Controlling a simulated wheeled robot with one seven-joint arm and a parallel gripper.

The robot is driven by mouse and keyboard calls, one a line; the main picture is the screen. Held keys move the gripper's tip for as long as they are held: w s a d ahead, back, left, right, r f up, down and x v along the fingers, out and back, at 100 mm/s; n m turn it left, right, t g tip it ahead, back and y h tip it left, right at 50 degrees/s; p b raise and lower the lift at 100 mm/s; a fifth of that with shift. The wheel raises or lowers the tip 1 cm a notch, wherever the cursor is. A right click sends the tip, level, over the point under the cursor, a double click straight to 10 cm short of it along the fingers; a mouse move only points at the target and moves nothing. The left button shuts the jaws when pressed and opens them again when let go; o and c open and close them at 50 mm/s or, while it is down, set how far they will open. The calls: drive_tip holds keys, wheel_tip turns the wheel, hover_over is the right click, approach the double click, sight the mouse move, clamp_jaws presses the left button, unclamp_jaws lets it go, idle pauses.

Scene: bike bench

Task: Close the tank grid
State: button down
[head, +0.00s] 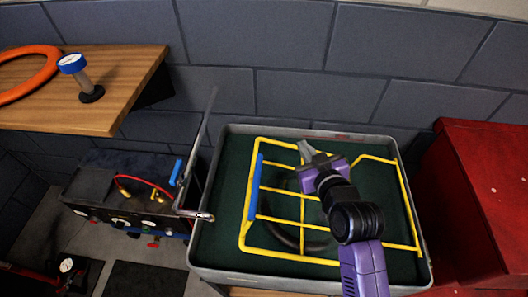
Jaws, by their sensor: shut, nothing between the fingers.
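The tank (224,278) is a grey-rimmed open tub with a dark green inside. The tank grid (303,222), made of yellow bars, lies over the tub; I cannot tell how far it is tilted or whether it sits flush with the rim. A blue handle (256,188) runs along the grid's left side. A dark ring (285,238) shows beneath the bars. My gripper (304,149) is shut and empty, above the grid's far part, right of the blue handle. My purple and black arm hides part of the grid's middle and right.
A red cabinet (470,190) stands close at the right. A thin grey bar (202,135) rises beside the tank's left edge. A block wall (290,45) stands behind.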

sight(264, 163)
drive_tip(key=w+a+r+n+g+y+p, duration=0.1)
drive_tip(key=w+a+r+n+g+p, duration=0.1)
drive_tip(key=w+a+r+n+g, duration=0.65)
drive_tip(key=s+d+f+n+g+h, duration=0.1)
drive_tip(key=s+d+f+n+g, duration=0.1)
drive_tip(key=s+n+g, duration=0.45)
drive_tip(key=a+f, duration=0.1)
drive_tip(key=f, duration=0.2)
drive_tip(key=a+f+m+t+p, duration=0.1)
drive_tip(key=f, duration=0.3)
drive_tip(key=a+f+m+p, duration=0.1)
drive_tip(key=a+f, duration=0.1)
drive_tip(key=f, duration=0.2)
drive_tip(key=shift+s+f+t, duration=0.25)
drive_tip(key=shift+s+t, duration=0.05)
drive_tip(key=shift+s, duration=0.1)
drive_tip(key=shift+a+f, duration=0.1)
drive_tip(key=shift+f, duration=0.2)
